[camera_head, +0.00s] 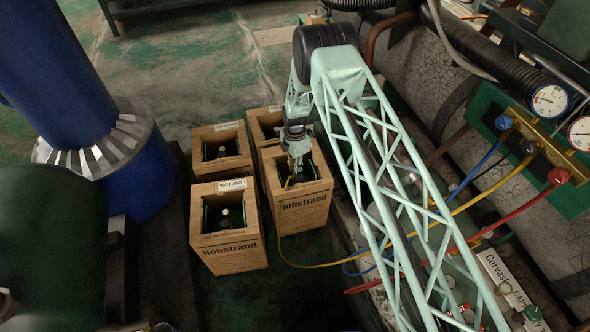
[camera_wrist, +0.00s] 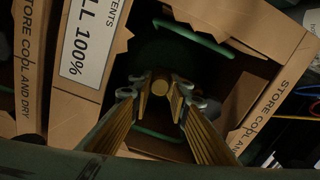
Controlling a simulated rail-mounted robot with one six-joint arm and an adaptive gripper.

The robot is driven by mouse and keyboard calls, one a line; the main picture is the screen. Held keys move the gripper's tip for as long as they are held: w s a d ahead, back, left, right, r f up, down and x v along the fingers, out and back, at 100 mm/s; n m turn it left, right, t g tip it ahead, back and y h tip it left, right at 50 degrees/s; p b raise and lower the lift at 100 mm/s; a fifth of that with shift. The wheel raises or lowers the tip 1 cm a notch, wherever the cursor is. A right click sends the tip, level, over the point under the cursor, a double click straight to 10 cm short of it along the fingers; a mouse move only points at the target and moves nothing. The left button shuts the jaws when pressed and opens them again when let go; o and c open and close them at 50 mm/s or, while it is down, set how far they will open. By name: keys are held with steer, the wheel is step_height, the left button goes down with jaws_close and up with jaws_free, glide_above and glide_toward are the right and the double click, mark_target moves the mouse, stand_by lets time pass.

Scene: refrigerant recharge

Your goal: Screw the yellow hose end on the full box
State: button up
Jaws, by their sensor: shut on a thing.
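My gripper (camera_head: 296,158) is over the opening of the front right cardboard box (camera_head: 303,211), pointing down. In the wrist view my gripper (camera_wrist: 160,90) is shut on the yellow hose end (camera_wrist: 160,87), a small round brass-yellow piece between the fingertips. A label ending in "LL 100%" (camera_wrist: 85,38) is on the cardboard panel beside this opening. The yellow hose (camera_head: 311,266) hangs from the gripper over the box's front left side and runs right. The cylinder inside is mostly dark and hidden; I cannot tell whether the hose end touches its valve.
A box labelled "LOW 10%" (camera_head: 224,230) stands to the left, with two more boxes behind. A green gauge panel (camera_head: 537,150) at right carries blue, yellow and red hoses. A large blue column (camera_head: 75,110) stands at left. Green floor is free behind the boxes.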

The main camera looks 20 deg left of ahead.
steer(key=shift+m, duration=1.8)
steer(key=shift+f+m, duration=0.1)
steer(key=shift+m, duration=3)
steer(key=o, duration=0.8)
steer(key=shift+f, duration=0.1)
steer(key=shift+o, duration=0.4)
